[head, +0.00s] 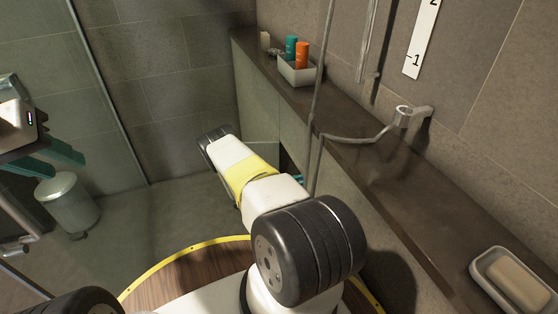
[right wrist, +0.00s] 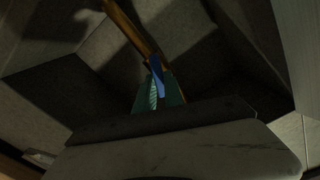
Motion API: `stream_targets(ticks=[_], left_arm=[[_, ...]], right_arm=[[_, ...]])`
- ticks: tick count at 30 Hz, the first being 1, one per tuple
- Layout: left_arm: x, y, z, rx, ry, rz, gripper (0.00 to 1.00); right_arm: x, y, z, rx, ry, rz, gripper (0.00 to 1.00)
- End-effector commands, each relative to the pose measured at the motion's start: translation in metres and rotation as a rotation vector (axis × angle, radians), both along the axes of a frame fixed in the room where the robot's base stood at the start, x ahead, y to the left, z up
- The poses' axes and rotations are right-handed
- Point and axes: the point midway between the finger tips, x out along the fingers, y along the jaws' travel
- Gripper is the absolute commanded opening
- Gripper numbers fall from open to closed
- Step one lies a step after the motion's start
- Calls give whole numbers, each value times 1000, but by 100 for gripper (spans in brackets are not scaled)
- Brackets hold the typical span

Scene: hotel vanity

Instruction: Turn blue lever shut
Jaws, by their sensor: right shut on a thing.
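The blue lever (right wrist: 157,74) shows in the right wrist view, beside a copper-coloured pipe (right wrist: 134,28). My right gripper (right wrist: 158,88) has its teal fingers on either side of the lever and is shut on it. In the head view my right arm reaches down to a dark opening in the low wall under the ledge. That gripper is mostly hidden there, and the lever cannot be made out. My left gripper (head: 68,167) is at the left edge of the head view, its teal fingers apart and empty, far from the lever.
A dark ledge (head: 345,150) runs along the right wall. It bears a white tray (head: 297,75) with orange and teal bottles, and a soap dish (head: 485,262). A shower hose (head: 318,100) hangs near my right arm. A bin (head: 68,203) stands at the left.

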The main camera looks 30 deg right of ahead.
Motion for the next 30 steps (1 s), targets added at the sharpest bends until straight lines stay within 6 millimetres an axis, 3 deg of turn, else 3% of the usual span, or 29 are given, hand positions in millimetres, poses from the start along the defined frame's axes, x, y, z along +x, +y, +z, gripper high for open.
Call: stream_targets(ticks=[30], left_arm=[[0,0,0,0,0,0,36]], right_arm=[[-2,1,-3,-105,-929,1,0]])
